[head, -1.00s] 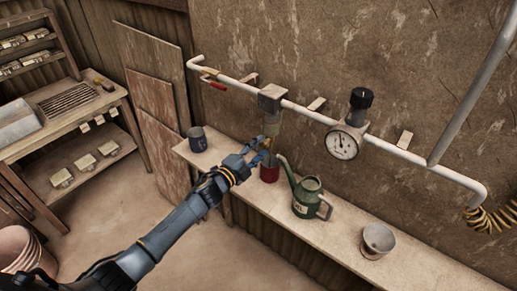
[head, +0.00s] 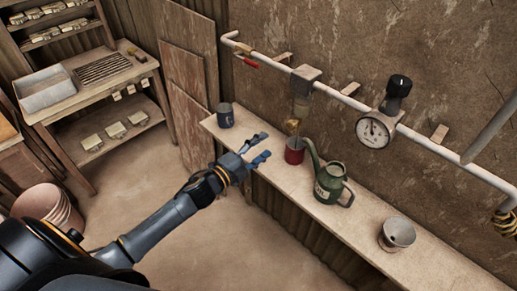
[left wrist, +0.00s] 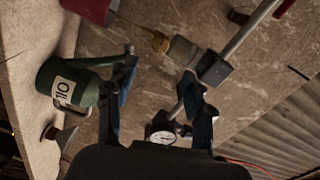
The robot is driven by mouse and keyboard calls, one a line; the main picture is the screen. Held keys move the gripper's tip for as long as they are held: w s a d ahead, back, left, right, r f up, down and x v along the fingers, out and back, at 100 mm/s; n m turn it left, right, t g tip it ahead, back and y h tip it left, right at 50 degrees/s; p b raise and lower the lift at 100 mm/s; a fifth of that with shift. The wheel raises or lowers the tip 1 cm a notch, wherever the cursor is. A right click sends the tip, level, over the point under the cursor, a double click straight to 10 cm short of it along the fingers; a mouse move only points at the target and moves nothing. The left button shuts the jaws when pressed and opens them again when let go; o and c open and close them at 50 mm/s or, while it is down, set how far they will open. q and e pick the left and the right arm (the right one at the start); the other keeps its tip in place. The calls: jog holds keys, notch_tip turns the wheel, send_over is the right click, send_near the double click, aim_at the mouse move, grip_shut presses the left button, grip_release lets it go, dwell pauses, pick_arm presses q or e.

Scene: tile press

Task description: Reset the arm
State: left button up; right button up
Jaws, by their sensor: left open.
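My left gripper (head: 265,146) is open and empty in the head view, its two blue fingers spread in front of the shelf's edge. It is apart from the red cup (head: 294,156), which stands on the shelf to its right, below the filter unit (head: 303,88) with a brass-coloured fitting (head: 293,126) at its bottom. The left wrist view shows both fingers (left wrist: 160,68) apart with nothing between them. There the red cup (left wrist: 90,8) and the brass fitting (left wrist: 160,42) show near the top. My right gripper is in neither view.
Above run a pipe with a red lever (head: 246,60) and a gauge (head: 373,132). A workbench (head: 95,95) stands left. The floor (head: 210,250) in front is clear.

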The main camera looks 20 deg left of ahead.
pick_arm(q)
jog(key=shift+s+a, duration=0.2)
jog(key=shift+s, duration=0.35)
jog(key=s+a+f+n+g+y+b, duration=0.25)
jog(key=s+f, duration=0.25)
jog(key=f, duration=0.8)
jog(key=s+a+f+n+g+y+b, duration=0.15)
jog(key=s+f+n, duration=0.25)
jog(key=f, duration=0.8)
jog(key=s+a+f+n+g+y+b, duration=0.1)
jog(key=s+f+n+g+y+b, duration=0.25)
jog(key=f, duration=0.95)
jog(key=s+d+f+n+g, duration=0.2)
jog(key=s+f, duration=0.5)
jog(key=s, duration=0.4)
jog(key=s+d+f+n+g+h+b, duration=0.1)
jog(key=s+d+f+n+g, duration=0.1)
jog(key=s+f, duration=0.6)
jog(key=s+d+f+n+g+b, duration=0.1)
jog(key=s+f, duration=0.7)
jog(key=s, duration=0.8)
jog(key=d+n+g, duration=0.1)
jog(key=n+g, duration=0.1)
jog(key=g, duration=0.1)
jog(key=shift+s, duration=0.2)
